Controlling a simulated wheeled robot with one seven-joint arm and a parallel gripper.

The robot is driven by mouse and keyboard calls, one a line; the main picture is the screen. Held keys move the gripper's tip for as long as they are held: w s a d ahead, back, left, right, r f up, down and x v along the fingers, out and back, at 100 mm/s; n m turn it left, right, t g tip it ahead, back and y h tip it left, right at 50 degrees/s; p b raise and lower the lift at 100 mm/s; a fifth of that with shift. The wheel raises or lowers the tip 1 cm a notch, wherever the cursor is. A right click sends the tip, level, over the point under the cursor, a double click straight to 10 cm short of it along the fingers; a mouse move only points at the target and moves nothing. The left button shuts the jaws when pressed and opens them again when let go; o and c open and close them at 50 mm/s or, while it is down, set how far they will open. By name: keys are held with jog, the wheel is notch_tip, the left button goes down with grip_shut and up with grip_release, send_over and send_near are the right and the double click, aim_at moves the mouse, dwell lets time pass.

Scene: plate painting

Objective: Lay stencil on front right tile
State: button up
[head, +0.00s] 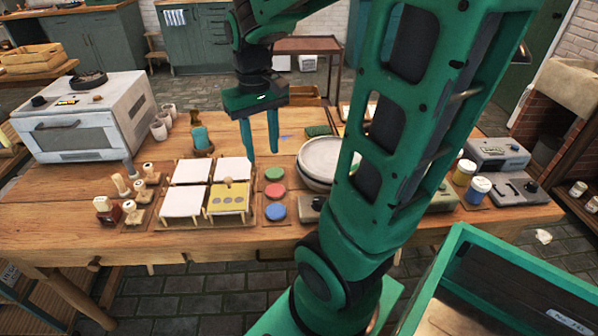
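Four tiles stand in a two-by-two group on the wooden table. The back left tile (191,171), the back right tile (233,169) and the front left tile (183,203) are white and bare. A yellow stencil (214,203) with round grey openings and a small knob at its back edge lies over the front right tile position. It hides most of that tile, and I cannot tell how exactly the edges line up. My gripper (262,151) is open and empty, pointing down above and behind the right side of the tile group, apart from the stencil.
Green, red and blue paint pots (275,191) stand in a column right of the tiles. Wooden-handled stamps (133,190) stand on the left, with a white oven (90,118) behind. Stacked plates (318,158) are close to my arm. Bare table lies at the front left.

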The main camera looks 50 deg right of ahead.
jog(key=s+f+m, duration=0.1)
jog(key=s+m, duration=0.1)
jog(key=s, duration=1.1)
jog(key=shift+s+d+f+m, duration=0.15)
jog(key=shift+s+f+m, duration=0.05)
jog(key=shift+f+m, duration=0.2)
jog(key=shift+w+f, duration=0.2)
jog(key=shift+w, duration=0.4)
